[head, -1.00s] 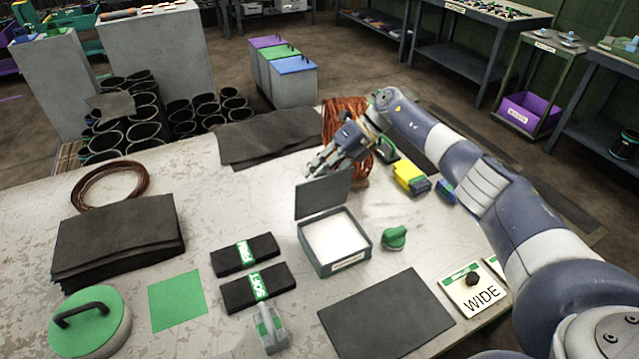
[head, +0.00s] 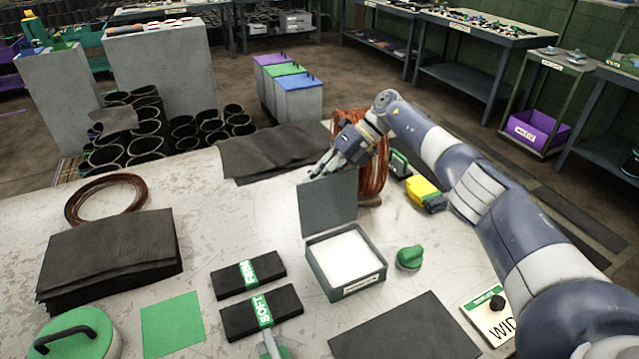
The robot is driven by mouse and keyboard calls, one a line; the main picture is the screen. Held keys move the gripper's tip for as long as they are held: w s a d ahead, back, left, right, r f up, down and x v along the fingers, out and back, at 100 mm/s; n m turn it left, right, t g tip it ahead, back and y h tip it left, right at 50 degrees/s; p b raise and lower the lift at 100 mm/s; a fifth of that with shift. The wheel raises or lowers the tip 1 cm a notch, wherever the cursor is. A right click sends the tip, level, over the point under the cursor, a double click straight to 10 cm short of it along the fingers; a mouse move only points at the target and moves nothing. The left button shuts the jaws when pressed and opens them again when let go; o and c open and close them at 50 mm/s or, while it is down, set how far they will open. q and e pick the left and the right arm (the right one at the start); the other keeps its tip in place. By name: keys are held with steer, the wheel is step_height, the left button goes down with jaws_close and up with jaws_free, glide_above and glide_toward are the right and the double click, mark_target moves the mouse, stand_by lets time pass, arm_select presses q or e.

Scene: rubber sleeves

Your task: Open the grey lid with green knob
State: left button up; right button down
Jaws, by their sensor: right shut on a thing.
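The grey lid (head: 328,207) stands raised at the back edge of an open grey box (head: 347,281) with a white inside. The side of the lid that faces me is plain, and its far side is hidden. A green knob-shaped piece (head: 409,258) sits on the table right of the box, apart from it. My right gripper (head: 318,170) is at the top edge of the lid, shut on it. Its fingertips are partly hidden behind the lid, so the exact hold does not show. My left gripper is not in view.
A copper wire coil (head: 374,185) stands close behind my right gripper. A yellow block (head: 424,193) lies right of it. Black banded bundles (head: 248,275) lie left of the box, and a dark sheet (head: 405,332) lies in front.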

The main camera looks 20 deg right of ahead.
steer(key=shift+w+d+r, duration=0.2)
steer(key=shift+r, duration=0.15)
steer(key=c, duration=1.5)
jaws_free()
steer(key=shift+c, duration=0.2)
steer(key=shift+o, duration=1)
steer(key=shift+s+d+f, duration=0.1)
steer(key=shift+d+f, duration=0.05)
steer(key=shift+d, duration=0.1)
steer(key=shift+a, duration=0.1)
steer(key=shift+d+r, duration=0.3)
steer(key=v, duration=0.6)
steer(key=shift+d+r, duration=0.2)
steer(key=shift+d, duration=0.15)
